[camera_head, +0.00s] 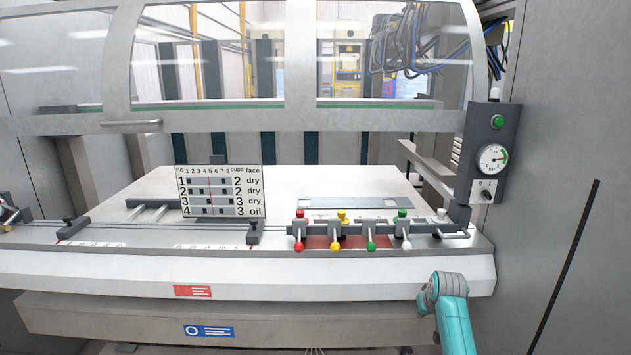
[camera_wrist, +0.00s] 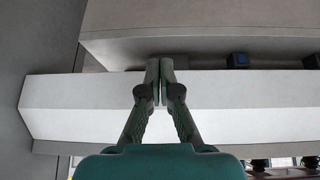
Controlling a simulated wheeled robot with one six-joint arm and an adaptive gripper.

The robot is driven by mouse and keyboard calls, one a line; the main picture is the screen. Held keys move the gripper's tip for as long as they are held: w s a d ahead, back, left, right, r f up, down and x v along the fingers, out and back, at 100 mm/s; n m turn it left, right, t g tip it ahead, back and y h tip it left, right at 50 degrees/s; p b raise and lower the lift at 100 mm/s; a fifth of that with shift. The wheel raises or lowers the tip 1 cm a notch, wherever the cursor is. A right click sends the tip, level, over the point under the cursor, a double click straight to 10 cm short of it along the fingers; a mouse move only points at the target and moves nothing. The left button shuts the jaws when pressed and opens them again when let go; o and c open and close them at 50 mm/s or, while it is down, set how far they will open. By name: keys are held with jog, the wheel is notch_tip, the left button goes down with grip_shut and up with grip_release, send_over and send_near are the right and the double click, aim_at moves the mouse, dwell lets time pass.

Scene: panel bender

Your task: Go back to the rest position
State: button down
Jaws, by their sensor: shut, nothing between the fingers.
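My gripper (camera_wrist: 160,82) shows in the wrist view with its two fingers together and nothing between them. It is in front of the pale front beam (camera_wrist: 80,105) of the panel bender; I cannot tell how far off. In the head view part of my teal and grey arm (camera_head: 446,300) stands at the lower right, in front of the machine's right front corner. My fingers do not show in the head view.
Levers with red, yellow, green and white knobs (camera_head: 335,245) line the bed's front right. A chart (camera_head: 220,191) stands on the bed (camera_head: 310,180). A control box (camera_head: 490,155) with green button, gauge and switch is at right. The front beam (camera_head: 250,275) spans the machine below.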

jog(key=s+a+f+t, duration=0.1)
jog(key=s+a+f, duration=0.2)
jog(key=s+f, duration=0.55)
jog(key=s+a+f+t, duration=0.1)
jog(key=s+a+f, duration=0.1)
jog(key=s+f, duration=0.6)
jog(key=s+a+f+t, duration=0.1)
jog(key=s+a+f, duration=0.15)
jog(key=s, duration=0.75)
jog(key=s+a+f+t, duration=0.1)
jog(key=s+a+f, duration=0.15)
jog(key=s, duration=0.75)
jog(key=s+a+r+t, duration=0.1)
jog(key=s+r, duration=0.3)
jog(key=s, duration=0.6)
jog(key=s+a+r+t, duration=0.1)
jog(key=s+r, duration=0.2)
jog(key=s, duration=0.7)
jog(key=s+r+t, duration=0.1)
jog(key=s+r, duration=0.5)
jog(key=r, duration=0.3)
jog(key=s+a+r+t, duration=0.1)
jog(key=s+r, duration=0.6)
jog(key=r, duration=0.2)
jog(key=shift+s+r+t, duration=0.2)
jog(key=shift+r+t, duration=0.1)
